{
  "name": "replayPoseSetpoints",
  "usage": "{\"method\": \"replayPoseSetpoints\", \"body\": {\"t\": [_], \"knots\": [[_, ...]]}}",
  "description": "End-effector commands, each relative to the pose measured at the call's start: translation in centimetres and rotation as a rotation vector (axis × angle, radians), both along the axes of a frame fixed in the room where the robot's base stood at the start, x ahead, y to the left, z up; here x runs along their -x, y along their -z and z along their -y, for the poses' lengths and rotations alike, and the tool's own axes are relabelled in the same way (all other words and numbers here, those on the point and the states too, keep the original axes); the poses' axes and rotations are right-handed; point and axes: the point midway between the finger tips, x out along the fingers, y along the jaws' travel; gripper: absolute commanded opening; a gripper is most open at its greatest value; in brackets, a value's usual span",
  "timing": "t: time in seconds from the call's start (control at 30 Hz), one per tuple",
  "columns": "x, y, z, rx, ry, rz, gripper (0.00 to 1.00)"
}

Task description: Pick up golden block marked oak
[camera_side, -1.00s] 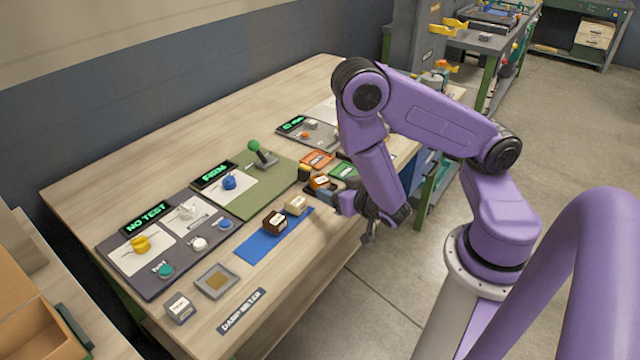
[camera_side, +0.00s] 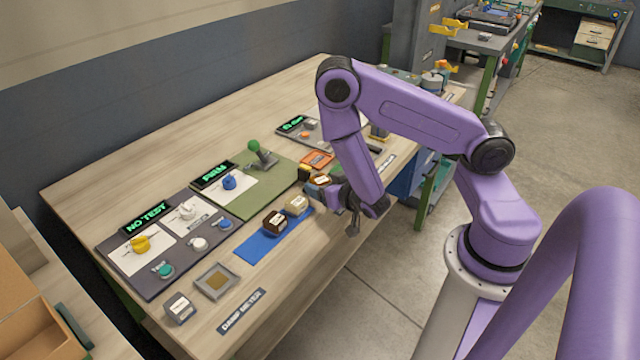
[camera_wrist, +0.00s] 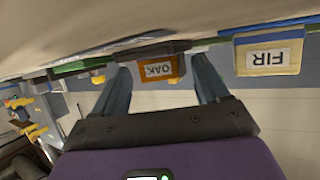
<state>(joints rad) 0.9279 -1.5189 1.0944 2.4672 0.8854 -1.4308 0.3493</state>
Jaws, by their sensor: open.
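The golden-brown block marked OAK (camera_wrist: 160,70) shows between the two fingertips of my gripper (camera_wrist: 161,62) in the wrist view, its label upside down. My gripper is open, with one finger on each side of the block; I cannot tell whether the tips reach past its near face. In the side view the oak block (camera_side: 320,180) stands at the right end of the row of blocks. My gripper (camera_side: 327,192) is close against it there and partly hides it.
A pale block marked FIR (camera_wrist: 268,54) stands beside the oak block; it also shows in the side view (camera_side: 297,205). A dark brown block (camera_side: 275,222) stands on the blue mat (camera_side: 258,246). A lever with a green knob (camera_side: 254,146) stands behind the blocks.

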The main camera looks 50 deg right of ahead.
Motion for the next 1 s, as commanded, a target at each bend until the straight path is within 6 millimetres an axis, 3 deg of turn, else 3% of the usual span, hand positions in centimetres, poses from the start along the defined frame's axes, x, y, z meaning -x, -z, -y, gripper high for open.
{"method": "replayPoseSetpoints", "body": {"t": [0.17, 0.37, 0.43, 0.47, 0.77, 1.0], "knots": [[0.0, 0.0, 0.0, 0.000, 0.000, 0.000, 0.74], [0.0, 0.0, 0.0, 0.000, 0.000, 0.000, 0.14], [0.0, 0.0, 0.0, 0.000, 0.000, 0.000, 0.14], [0.0, 0.0, 0.0, 0.000, 0.000, 0.000, 0.09], [0.0, -0.3, 0.0, 0.000, 0.000, 0.001, 0.09], [-0.1, -1.9, 0.0, -0.001, 0.001, 0.003, 0.09]]}}
